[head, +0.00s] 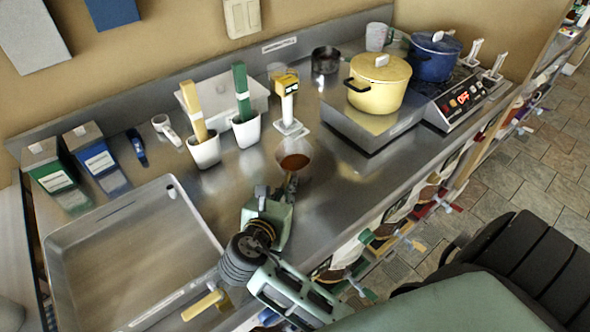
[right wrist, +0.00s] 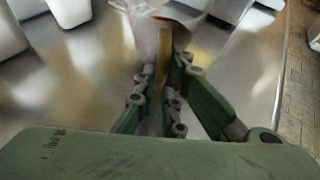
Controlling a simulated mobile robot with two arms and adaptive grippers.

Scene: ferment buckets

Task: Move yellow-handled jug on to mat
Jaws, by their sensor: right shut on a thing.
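The jug (head: 295,158) is a clear cup with reddish-brown contents, in the middle of the counter in the head view. Its yellow handle (right wrist: 165,62) stands between the fingers in the right wrist view, and part of its clear body (right wrist: 160,18) shows beyond. My right gripper (head: 291,184) is shut on this handle, on the near side of the jug. The jug looks upright; I cannot tell whether its base touches the counter. I cannot make out a mat for certain. My left gripper is not in view.
A yellow pot (head: 379,84) on a steel plate and a blue pot (head: 434,57) stand right. White holders (head: 204,152) and a large steel tray (head: 62,246) are left. Counter right of the jug is clear.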

